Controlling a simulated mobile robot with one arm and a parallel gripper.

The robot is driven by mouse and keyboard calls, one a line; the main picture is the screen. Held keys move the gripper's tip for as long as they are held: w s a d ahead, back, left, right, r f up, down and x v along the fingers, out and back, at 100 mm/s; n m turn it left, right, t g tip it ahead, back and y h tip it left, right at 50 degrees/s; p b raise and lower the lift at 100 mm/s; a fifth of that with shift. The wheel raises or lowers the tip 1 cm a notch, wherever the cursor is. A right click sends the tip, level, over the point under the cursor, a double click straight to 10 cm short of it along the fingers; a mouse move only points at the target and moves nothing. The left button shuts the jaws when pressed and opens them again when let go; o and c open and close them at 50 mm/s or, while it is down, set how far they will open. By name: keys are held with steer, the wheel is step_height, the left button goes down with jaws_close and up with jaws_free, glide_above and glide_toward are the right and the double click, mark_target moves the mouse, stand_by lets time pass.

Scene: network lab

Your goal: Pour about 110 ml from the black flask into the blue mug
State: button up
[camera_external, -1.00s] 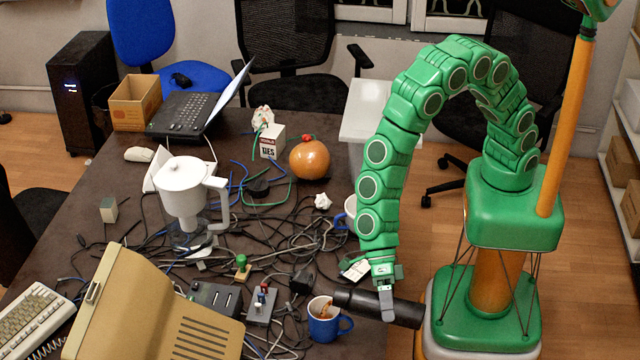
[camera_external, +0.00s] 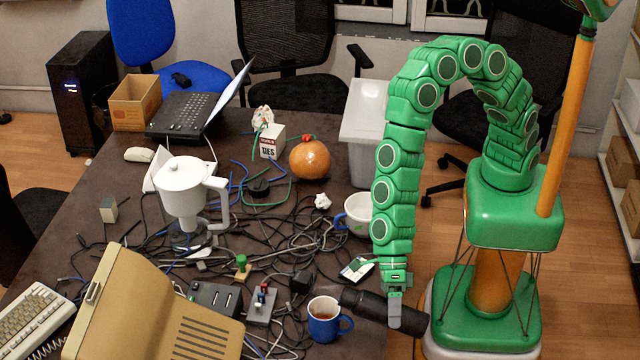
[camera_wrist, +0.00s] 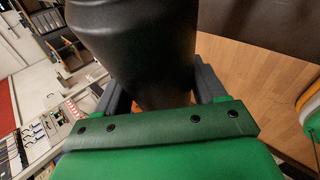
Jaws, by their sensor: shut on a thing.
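The black flask (camera_external: 368,303) is held nearly on its side, its mouth end toward the left and slightly raised. My gripper (camera_external: 395,308) is shut around it at the table's right edge. The flask also fills the upper middle of the wrist view (camera_wrist: 140,45), between the fingers. The blue mug (camera_external: 322,328) stands upright on the table just left of the flask, with its handle to the right. Brownish liquid shows inside the mug. No stream is visible between flask and mug.
A white cup (camera_external: 358,222) with a blue handle stands behind the flask. Tangled black cables (camera_external: 270,225) cover the table's middle. A grey switch box (camera_external: 262,305) and a beige computer case (camera_external: 150,310) lie left of the mug.

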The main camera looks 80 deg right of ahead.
mark_target(378, 313)
steer(key=shift+s+f, duration=0.25)
steer(key=shift+w+a+f+t, duration=0.15)
steer(key=shift+w+t, duration=0.05)
steer(key=shift+t, duration=0.1)
stand_by(2.5)
steer(key=shift+s+f, duration=0.15)
steer(key=shift+f, duration=0.25)
steer(key=shift+w+f+n+t+p, duration=0.25)
steer(key=shift+f+n+t+p, duration=0.15)
steer(key=shift+f+t, duration=0.15)
stand_by(0.4)
steer(key=shift+w+f+n+t, duration=0.3)
steer(key=shift+w+t, duration=0.15)
steer(key=shift+t, duration=0.3)
steer(key=shift+w+r+n+t+p, duration=0.35)
steer(key=shift+w+t, duration=0.25)
steer(key=shift+t, duration=0.1)
steer(key=shift+w+d+r+n+t, duration=0.1)
steer(key=shift+w+r+n+t, duration=0.1)
steer(key=shift+r+t, duration=0.2)
steer(key=shift+w+d+r+n+t, duration=0.15)
steer(key=shift+r+t, duration=0.15)
steer(key=shift+r, duration=0.2)
steer(key=shift+w+r+n+t+h, duration=0.15)
steer(key=shift+n+t, duration=0.1)
steer(key=shift+t, duration=0.35)
steer(key=shift+w+f+n+t+h, duration=0.15)
steer(key=shift+n+t, duration=0.1)
steer(key=shift+t, duration=0.35)
